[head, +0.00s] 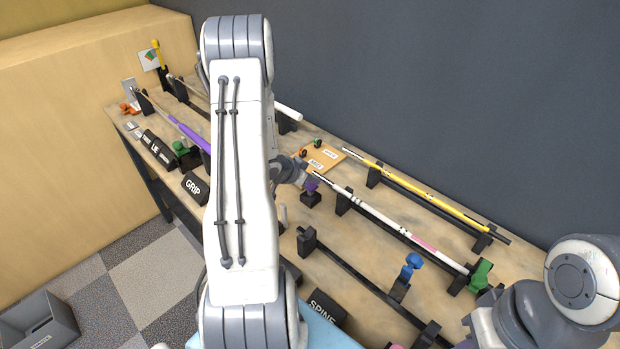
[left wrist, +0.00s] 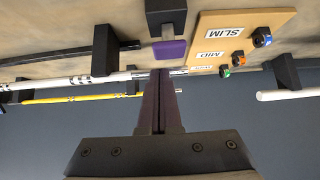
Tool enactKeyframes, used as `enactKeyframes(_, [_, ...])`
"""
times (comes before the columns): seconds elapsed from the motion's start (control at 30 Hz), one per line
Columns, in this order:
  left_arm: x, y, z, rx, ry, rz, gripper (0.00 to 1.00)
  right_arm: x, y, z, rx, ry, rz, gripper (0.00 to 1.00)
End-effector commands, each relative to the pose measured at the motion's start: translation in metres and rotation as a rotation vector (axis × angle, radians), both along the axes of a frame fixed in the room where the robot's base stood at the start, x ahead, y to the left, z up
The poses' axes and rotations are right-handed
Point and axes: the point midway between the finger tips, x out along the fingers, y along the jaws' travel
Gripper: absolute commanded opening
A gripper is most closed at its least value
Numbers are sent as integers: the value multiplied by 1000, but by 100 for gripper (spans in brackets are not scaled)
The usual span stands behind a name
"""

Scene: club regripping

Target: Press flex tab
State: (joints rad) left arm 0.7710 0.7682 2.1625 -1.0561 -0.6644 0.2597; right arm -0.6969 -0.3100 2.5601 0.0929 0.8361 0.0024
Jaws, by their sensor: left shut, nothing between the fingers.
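A purple tab (left wrist: 169,50) sits on a black block in the left wrist view. It also shows in the head view (head: 311,184), on its short black stand. My left gripper (left wrist: 160,76) is shut and empty, with its fingertips just short of the tab in the picture; I cannot tell whether they touch it. In the head view my left gripper (head: 300,177) is partly hidden behind my left arm. A white club shaft (head: 378,219) with a pink band rests on black stands, its thin tip by the tab. My right gripper is not in view.
A wooden board (head: 320,157) with labels and small coloured knobs lies behind the tab. A yellow shaft (head: 420,190) rests at the back. A blue clamp (head: 411,262) and a green clamp (head: 480,274) stand to the right. My left arm covers the table's middle.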

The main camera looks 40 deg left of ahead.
Motion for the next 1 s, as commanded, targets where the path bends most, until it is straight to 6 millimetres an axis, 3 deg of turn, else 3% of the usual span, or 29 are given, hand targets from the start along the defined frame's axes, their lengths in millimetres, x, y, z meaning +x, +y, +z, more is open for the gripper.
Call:
enactKeyframes(0.03, [2, -2, 20, 1, -2, -4, 0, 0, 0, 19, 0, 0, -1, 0])
enactKeyframes(0.1, [-14, 2, 23, 5, -5, 1, 0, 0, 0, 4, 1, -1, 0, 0])
enactKeyframes(0.4, [-56, 5, 67, 4, -5, 0, 0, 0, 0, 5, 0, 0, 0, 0])
enactKeyframes(0.63, [-68, 6, 78, 2, -4, -2, 0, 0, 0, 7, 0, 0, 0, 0])
enactKeyframes(1.0, [-69, 5, 79, 2, -4, -2, 0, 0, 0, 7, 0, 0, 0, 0])
